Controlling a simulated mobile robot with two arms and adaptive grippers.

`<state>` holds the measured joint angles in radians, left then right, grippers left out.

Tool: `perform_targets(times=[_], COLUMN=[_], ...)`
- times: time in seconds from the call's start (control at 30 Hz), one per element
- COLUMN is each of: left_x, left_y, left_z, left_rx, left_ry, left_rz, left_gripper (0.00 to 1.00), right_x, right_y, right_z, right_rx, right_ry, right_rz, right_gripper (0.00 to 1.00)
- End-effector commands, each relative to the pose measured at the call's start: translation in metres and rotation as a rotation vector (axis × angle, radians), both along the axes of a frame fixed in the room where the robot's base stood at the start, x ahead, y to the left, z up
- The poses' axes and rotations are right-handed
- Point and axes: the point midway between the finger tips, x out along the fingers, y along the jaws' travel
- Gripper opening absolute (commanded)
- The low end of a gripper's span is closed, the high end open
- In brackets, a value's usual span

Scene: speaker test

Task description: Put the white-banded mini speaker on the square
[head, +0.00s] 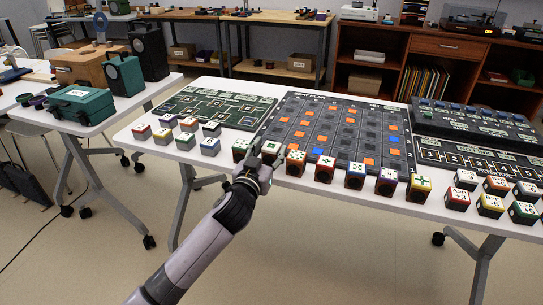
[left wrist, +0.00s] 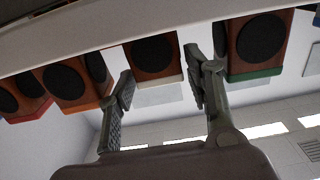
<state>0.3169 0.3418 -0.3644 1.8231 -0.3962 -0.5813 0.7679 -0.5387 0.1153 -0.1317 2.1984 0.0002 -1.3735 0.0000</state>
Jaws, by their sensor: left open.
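The white-banded mini speaker (head: 271,147) stands in the front row on the white table, partly hidden by my left gripper (head: 266,158). In the left wrist view this speaker (left wrist: 153,57) appears upside down, with a wooden body, a dark round cone and a white band. My left gripper (left wrist: 160,78) is open there, with one finger on each side of the speaker; I cannot tell whether they touch it. The dark grid board (head: 340,130) behind the row has several orange and blue squares; which square is meant is unclear. My right gripper is not in view.
A green-banded speaker (left wrist: 255,45) stands close on one side and an orange-banded one (left wrist: 72,85) on the other. More speakers line the front edge. A green board (head: 213,106) lies to the left, and a numbered board (head: 478,158) to the right.

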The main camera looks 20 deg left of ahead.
Motion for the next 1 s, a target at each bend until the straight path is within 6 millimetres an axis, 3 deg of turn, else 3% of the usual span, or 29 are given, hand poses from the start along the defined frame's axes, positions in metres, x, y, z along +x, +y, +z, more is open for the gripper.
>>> perform_targets(times=[0.13, 0.43, 1.0], left_x=[0.018, 0.021, 0.021], left_y=[0.0, -0.001, -0.001], left_z=[-0.001, -0.001, -0.001], left_rx=[0.001, 0.0, 0.0], left_ry=[0.001, 0.001, 0.001], left_rz=[0.001, 0.0, 0.001], left_gripper=[0.47, 0.46, 0.08], right_x=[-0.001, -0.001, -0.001], right_y=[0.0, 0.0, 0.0], right_z=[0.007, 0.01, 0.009], right_rx=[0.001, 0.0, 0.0], right_ry=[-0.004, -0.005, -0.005], right_rz=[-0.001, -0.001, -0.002], right_gripper=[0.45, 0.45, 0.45])
